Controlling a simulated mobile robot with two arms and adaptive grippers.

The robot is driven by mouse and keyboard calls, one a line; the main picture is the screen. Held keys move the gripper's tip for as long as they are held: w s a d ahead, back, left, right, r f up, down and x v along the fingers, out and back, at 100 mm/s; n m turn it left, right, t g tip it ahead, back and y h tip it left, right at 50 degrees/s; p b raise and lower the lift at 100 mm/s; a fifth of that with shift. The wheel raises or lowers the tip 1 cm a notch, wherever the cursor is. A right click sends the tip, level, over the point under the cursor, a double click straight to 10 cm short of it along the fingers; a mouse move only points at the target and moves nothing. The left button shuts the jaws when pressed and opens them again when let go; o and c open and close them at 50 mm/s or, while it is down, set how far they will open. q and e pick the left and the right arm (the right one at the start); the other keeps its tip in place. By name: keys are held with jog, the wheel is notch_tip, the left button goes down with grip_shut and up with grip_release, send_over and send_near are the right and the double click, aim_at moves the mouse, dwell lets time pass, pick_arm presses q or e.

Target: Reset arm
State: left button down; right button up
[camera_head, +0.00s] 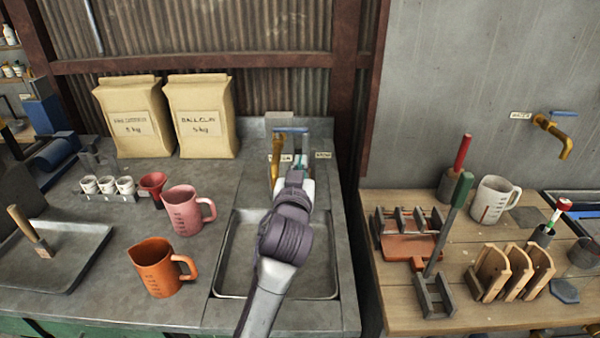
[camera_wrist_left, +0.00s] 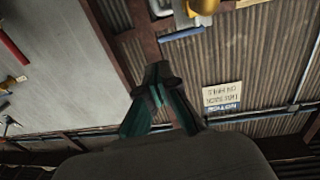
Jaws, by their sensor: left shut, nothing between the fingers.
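My left arm reaches up over the sink (camera_head: 232,265) from the bottom of the head view. My left gripper (camera_head: 300,165) is at the back of the sink, close to the brass tap (camera_head: 277,158) and its blue handle (camera_head: 290,129). Whether it touches the tap I cannot tell. In the left wrist view the teal fingers (camera_wrist_left: 157,85) meet at their tips, with nothing seen between them. A brass fitting (camera_wrist_left: 204,7) and a blue bar (camera_wrist_left: 182,33) lie beyond the fingertips there. My right gripper is not in view.
An orange jug (camera_head: 155,268) and a pink jug (camera_head: 181,212) stand left of the sink. Two paper bags (camera_head: 133,112) stand behind. A wooden bench (camera_head: 405,305) on the right holds racks, a white jug (camera_head: 493,200) and tools. A corrugated wall (camera_head: 190,35) closes the back.

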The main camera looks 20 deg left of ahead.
pick_arm(q)
jog(key=s+a+f+m+g+h, duration=0.1)
jog(key=s+a+f+g, duration=0.15)
jog(key=s+f, duration=0.55)
jog(key=s+a+f+g, duration=0.1)
jog(key=s+f+g, duration=0.4)
jog(key=f, duration=0.5)
jog(key=s+f+m+g+h, duration=0.1)
jog(key=s+f+m+g, duration=0.3)
jog(key=s, duration=0.8)
jog(key=s+f+n+g+h, duration=0.1)
jog(key=s+f+g, duration=0.2)
jog(key=s+f, duration=0.55)
jog(key=s+f+g, duration=0.1)
jog(key=s+f, duration=0.1)
jog(key=f, duration=1)
jog(key=s+f, duration=0.3)
jog(key=f, duration=0.9)
jog(key=s+a+f+g, duration=0.1)
jog(key=s+a+f, duration=0.2)
jog(key=s+f, duration=1.2)
jog(key=shift+s+f, duration=0.35)
jog(key=shift+s, duration=0.05)
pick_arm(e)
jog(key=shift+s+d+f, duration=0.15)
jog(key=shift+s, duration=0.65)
